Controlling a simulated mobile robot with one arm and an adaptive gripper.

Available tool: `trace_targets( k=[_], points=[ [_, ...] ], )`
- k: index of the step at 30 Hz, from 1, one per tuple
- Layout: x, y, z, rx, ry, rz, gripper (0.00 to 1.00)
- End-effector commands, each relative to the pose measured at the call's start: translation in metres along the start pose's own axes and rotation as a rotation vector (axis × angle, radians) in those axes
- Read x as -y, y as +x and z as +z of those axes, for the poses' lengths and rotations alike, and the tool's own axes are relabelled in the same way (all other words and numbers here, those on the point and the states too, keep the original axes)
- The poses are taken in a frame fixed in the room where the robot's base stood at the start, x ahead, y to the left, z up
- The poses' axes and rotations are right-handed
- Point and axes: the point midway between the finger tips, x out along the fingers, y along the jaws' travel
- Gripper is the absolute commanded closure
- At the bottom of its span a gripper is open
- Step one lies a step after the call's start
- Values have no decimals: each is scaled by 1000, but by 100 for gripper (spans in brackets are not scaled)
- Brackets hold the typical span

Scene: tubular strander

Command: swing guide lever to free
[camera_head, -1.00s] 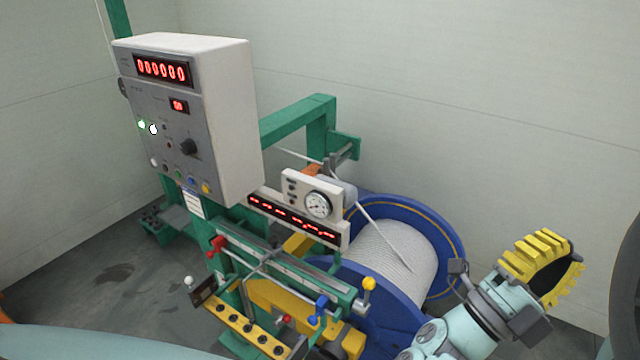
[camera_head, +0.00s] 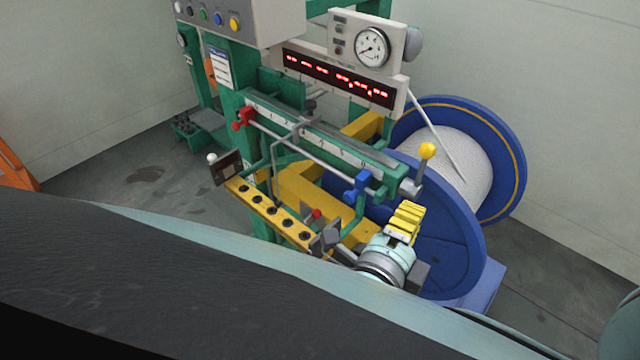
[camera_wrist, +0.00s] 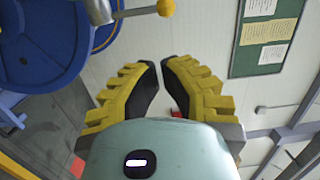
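A lever with a yellow ball knob (camera_head: 426,150) stands upright at the right end of the green guide rail; I take it as the guide lever. Its knob shows at the top edge of the wrist view (camera_wrist: 166,8). My gripper (camera_head: 406,214) is just below the knob in the head view, apart from it, with yellow ribbed fingers. In the wrist view the fingers (camera_wrist: 160,65) have a narrow gap between their tips and nothing between them. Another lever with a white ball knob (camera_head: 211,158) is at the rail's left.
A blue reel (camera_head: 440,240) wound with pale rope stands behind my gripper. A red clamp (camera_head: 243,118) and blue clamp (camera_head: 357,187) sit on the rail's rod. A gauge box (camera_head: 372,47) is above. A yellow bar with holes (camera_head: 270,211) lies in front.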

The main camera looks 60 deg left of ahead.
Motion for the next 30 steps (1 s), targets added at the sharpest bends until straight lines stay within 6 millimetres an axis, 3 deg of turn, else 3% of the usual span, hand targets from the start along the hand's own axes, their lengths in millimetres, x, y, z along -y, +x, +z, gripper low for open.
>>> trace_targets(
  k=[1,4,18,23,30],
  points=[
    [-13,-4,5,21,12,15,100],
    [-20,-8,9,39,28,32,100],
    [-21,-7,10,44,34,38,100],
    [-21,8,10,39,34,37,100],
    [-21,47,10,33,34,33,100]
  ],
)
